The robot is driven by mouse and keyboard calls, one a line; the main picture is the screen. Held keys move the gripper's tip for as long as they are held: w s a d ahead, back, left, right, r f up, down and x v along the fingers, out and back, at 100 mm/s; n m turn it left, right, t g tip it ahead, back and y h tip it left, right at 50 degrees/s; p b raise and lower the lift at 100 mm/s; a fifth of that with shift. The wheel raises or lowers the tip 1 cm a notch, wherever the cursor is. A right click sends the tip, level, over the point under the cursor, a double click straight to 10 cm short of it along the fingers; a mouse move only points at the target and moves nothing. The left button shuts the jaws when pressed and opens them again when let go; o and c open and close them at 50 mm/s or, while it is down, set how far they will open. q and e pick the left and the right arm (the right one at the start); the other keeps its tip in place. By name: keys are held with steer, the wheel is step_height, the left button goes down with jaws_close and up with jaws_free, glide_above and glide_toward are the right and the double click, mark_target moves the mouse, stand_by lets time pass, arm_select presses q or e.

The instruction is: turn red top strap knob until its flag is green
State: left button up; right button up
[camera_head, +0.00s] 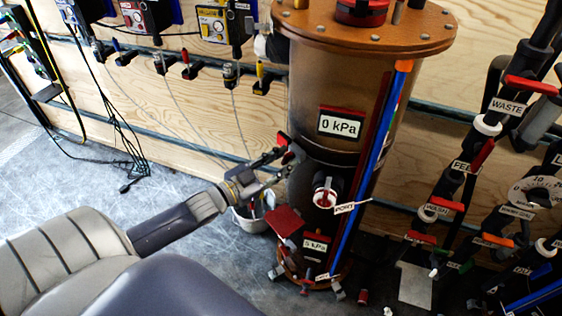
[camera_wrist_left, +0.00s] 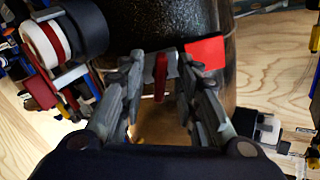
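The brown filter tank (camera_head: 335,80) stands upright, with a strap around its middle. My left gripper (camera_head: 284,158) is at the strap on the tank's left side. In the left wrist view, the red strap knob (camera_wrist_left: 160,76) sits between the fingertips of my left gripper (camera_wrist_left: 160,82). The fingers are apart, with a small gap visible on each side of the knob. A red flag (camera_wrist_left: 205,53) shows just right of the fingertips; it also shows in the head view (camera_head: 283,138). No green shows on it. The knob is mostly hidden in the head view. My right gripper is not in view.
A port (camera_head: 325,192) with a white and red cap sticks out below the strap. A lower red plate (camera_head: 285,221) is near the tank's base. A grey bucket (camera_head: 250,215) stands behind my left arm. Valve pipes with red handles (camera_head: 447,204) crowd the right side.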

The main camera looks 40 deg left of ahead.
arm_select(q)
jaws_close()
steer(key=shift+m, duration=0.3)
steer(key=shift+m+p, duration=0.7)
steer(key=shift+m, duration=0.2)
steer(key=shift+m+p, duration=0.45)
steer(key=shift+m, duration=1.15)
jaws_free()
steer(key=shift+a, duration=0.1)
